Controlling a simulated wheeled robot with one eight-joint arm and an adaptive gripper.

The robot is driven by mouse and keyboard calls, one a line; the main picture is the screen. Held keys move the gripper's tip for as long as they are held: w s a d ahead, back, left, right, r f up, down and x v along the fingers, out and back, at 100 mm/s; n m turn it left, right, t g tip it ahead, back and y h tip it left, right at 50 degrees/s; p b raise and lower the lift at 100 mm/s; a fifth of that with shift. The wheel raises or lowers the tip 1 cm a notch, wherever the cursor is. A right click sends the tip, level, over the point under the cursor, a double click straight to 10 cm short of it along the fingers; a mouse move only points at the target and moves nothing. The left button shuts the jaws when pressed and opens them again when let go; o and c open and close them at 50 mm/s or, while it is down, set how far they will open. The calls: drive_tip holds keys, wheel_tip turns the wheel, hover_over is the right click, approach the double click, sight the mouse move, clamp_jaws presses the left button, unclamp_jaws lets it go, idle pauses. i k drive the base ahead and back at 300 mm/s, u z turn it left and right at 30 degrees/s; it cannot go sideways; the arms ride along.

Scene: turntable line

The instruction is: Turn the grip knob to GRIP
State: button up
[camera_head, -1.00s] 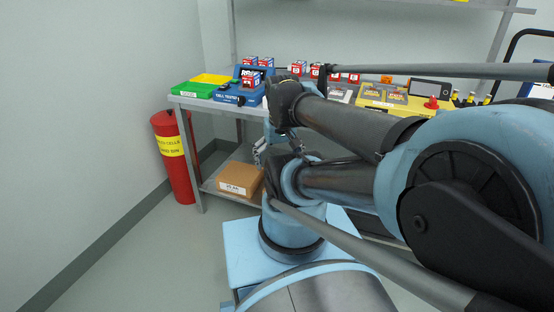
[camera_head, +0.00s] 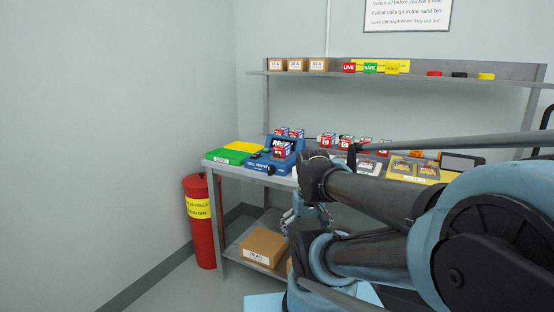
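No knob that I can read as the grip knob stands out. A blue tester (camera_head: 283,167) sits at the left part of the bench, with red-and-white blocks on it and a small dark part at its front left that is too small to make out. A yellow panel unit (camera_head: 427,172) with grey plates stands further right, partly behind my arm. My gripper (camera_head: 305,215) hangs below my arm, in front of the bench and lower than its top, apart from the tester. Its fingers are too small and partly covered to tell whether they are open.
The bench (camera_head: 232,173) carries a green and yellow tray (camera_head: 232,154) at its left end. A red bin (camera_head: 203,225) stands on the floor at left. A cardboard box (camera_head: 264,247) lies on the lower shelf. An upper shelf (camera_head: 400,77) holds boxes and coloured signs.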

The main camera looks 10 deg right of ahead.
sight(271, 169)
drive_tip(key=u, duration=0.3)
drive_tip(key=k, duration=1.65)
drive_tip(key=u, duration=0.75)
drive_tip(key=i, duration=1)
